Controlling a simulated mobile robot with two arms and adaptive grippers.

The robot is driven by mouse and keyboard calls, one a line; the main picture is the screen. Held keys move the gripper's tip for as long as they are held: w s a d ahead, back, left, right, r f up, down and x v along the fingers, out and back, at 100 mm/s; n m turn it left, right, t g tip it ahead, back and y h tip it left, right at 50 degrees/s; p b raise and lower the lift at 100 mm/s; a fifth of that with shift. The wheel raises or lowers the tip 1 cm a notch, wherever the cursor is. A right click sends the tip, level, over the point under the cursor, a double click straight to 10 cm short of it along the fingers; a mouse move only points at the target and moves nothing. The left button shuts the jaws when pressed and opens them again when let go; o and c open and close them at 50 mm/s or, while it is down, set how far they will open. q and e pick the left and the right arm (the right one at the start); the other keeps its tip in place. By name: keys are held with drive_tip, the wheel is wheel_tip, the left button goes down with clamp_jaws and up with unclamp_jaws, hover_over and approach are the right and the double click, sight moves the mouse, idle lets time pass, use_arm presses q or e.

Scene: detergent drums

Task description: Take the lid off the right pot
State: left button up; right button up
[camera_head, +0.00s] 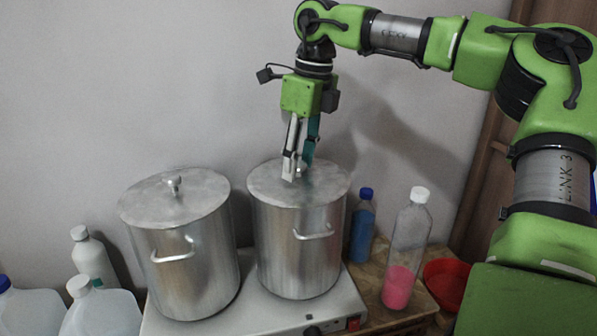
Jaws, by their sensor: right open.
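The right pot (285,255) is a tall silver metal pot standing on a white hot plate. Its flat round lid (265,182) is on top. My right gripper (298,174) points straight down over the middle of this lid, with its open fingers around or just beside the lid's knob. The fingers mostly hide the knob, so I cannot tell whether they touch it. The left pot (190,265) stands beside it with its lid (172,199) on and its knob (175,185) in plain view. My left gripper is not in view.
The white hot plate (270,318) carries both pots. A blue bottle (362,230) and a clear bottle with pink liquid (404,255) stand close on the right, near a red bowl (447,280). White jugs (100,312) are at the left. A wall is close behind.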

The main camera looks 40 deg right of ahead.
drive_tip(key=shift+f, duration=0.1)
drive_tip(key=shift+a, duration=0.1)
clamp_jaws()
